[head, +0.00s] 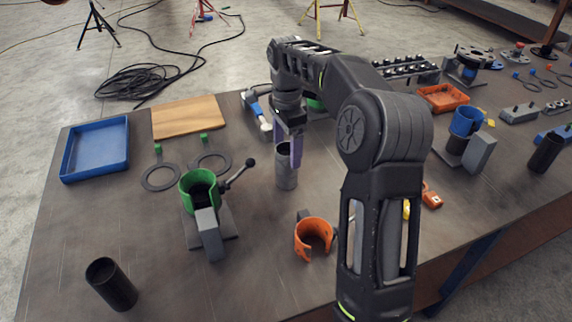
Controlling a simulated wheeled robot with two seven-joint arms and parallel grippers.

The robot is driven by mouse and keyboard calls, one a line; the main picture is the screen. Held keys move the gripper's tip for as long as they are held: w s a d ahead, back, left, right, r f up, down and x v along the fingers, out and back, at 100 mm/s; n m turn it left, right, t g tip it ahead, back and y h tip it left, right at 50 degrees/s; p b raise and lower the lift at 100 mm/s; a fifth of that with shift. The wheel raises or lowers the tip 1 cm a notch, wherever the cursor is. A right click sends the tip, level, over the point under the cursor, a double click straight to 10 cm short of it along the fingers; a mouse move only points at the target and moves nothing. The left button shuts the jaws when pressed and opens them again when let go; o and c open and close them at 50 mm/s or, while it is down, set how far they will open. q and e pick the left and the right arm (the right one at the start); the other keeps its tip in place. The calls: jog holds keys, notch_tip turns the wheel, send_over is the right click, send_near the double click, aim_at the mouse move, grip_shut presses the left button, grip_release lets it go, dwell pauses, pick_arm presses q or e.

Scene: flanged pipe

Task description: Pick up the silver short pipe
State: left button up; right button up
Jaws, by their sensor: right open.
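The silver short pipe (286,178) stands upright on the dark table, near the middle of the head view. My right gripper (288,150) points down at the pipe's top and is open. One purple-grey finger overlaps the pipe's upper right side. The other finger shows less clearly at the left, near the rim. I cannot tell whether either finger touches the pipe. My left gripper is not in view.
A green clamp fixture (200,190) with a black-knobbed lever stands left of the pipe. An orange open ring (314,238) lies in front. A black pipe (112,285) stands front left. A blue tray (96,150) and wooden board (188,117) lie back left.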

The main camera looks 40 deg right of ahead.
aim_at(287, 169)
jog(key=shift+f, duration=1.3)
notch_tip(287, 169, down, 5)
jog(key=shift+s+a+f+p, duration=0.1)
jog(key=shift+p, duration=0.25)
jog(key=shift+c, duration=0.2)
grip_shut()
